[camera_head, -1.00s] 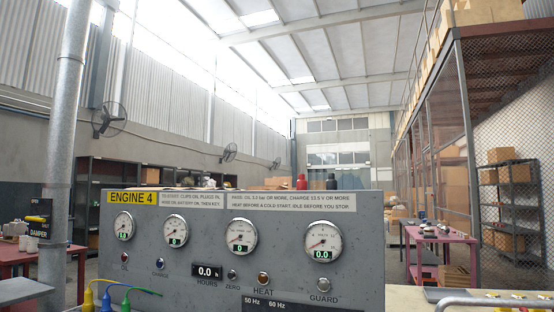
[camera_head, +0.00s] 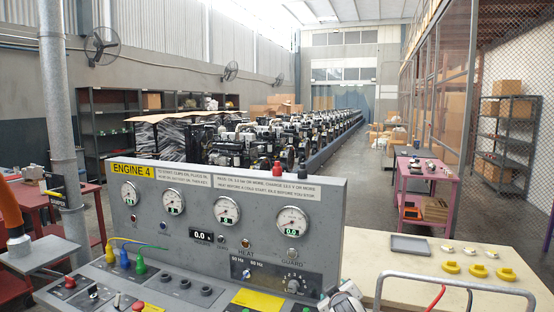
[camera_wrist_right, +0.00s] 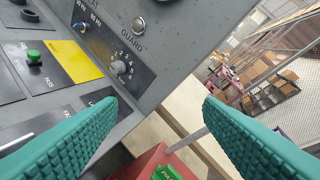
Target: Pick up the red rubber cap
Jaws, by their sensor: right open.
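A small red cap-like piece (camera_head: 277,167) stands upright on the top edge of the grey engine panel (camera_head: 330,222). It looks like the red rubber cap. A similar black piece (camera_head: 302,171) stands just right of it. My right gripper (camera_wrist_right: 158,103) is open and empty in the right wrist view, its teal ribbed fingers wide apart in front of the panel's lower right part. The red cap is not seen in that view. My left gripper is not in view.
A cream bench (camera_head: 440,262) at right holds a grey tray (camera_head: 410,245) and several yellow parts. A metal rail (camera_head: 455,281) crosses its front. Yellow, blue and green plugs stand at the panel's left. A red box (camera_wrist_right: 158,163) sits below my right fingers.

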